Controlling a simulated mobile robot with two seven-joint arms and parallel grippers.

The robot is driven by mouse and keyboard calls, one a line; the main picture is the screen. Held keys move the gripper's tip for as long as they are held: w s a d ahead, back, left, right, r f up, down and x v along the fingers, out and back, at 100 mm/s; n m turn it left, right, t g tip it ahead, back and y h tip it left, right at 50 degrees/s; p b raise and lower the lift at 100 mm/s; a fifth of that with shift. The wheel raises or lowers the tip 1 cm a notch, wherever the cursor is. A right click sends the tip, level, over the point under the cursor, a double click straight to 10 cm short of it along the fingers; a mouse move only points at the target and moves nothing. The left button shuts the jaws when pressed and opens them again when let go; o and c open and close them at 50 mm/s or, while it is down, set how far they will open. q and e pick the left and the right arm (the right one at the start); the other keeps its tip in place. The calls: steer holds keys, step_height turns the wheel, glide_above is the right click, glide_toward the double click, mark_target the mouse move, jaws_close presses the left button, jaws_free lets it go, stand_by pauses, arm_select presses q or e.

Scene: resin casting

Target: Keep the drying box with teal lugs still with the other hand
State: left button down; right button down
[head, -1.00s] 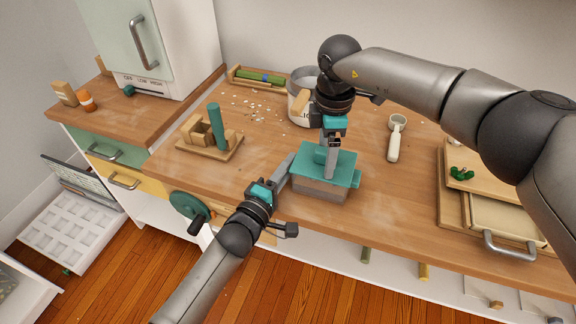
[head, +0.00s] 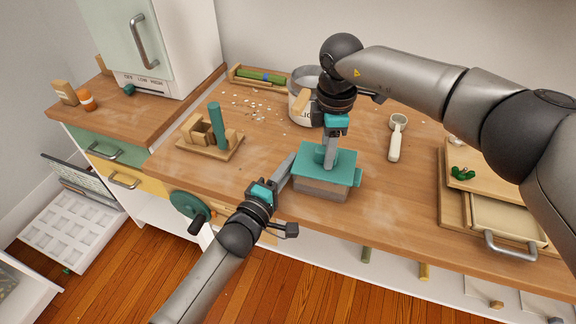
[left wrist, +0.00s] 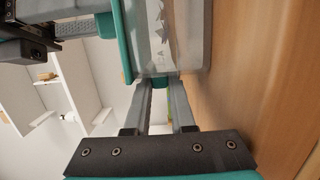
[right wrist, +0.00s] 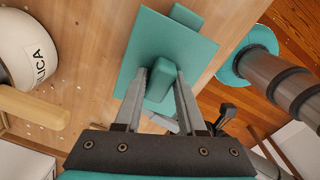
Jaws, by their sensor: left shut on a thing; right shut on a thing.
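The drying box (head: 320,188) stands on the wooden worktop near its front edge. It has a greyish see-through body, a flat teal lid (head: 343,173) and a teal lug (head: 358,177) on its right side. My left gripper (head: 288,172) comes in low from the left and is shut on the teal lug (left wrist: 160,82) at the box's left end. My right gripper (head: 329,160) reaches down from above and is shut on the teal knob (right wrist: 160,84) on top of the lid. The lid lies on the box; whether it is fully seated I cannot tell.
A wooden stand with a teal post (head: 217,126) is to the left. A labelled bucket (head: 301,103) stands behind, with white crumbs (head: 250,108) beside it. A pale scoop (head: 396,140) and a board with a tray (head: 503,220) are on the right.

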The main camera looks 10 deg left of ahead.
arm_select(q)
steer(key=shift+w+d, duration=0.15)
steer(key=shift+w, duration=0.05)
arm_select(e)
steer(key=shift+s+a+f, duration=0.1)
steer(key=shift+s+f, duration=0.15)
steer(key=shift+s, duration=0.1)
arm_select(q)
steer(key=shift+f, duration=0.1)
arm_select(e)
steer(key=shift+r, duration=0.4)
arm_select(q)
steer(key=shift+f, duration=0.2)
arm_select(e)
steer(key=shift+w+r, duration=0.15)
steer(key=shift+r, duration=0.75)
steer(key=shift+w+r, duration=0.1)
steer(key=shift+r, duration=0.75)
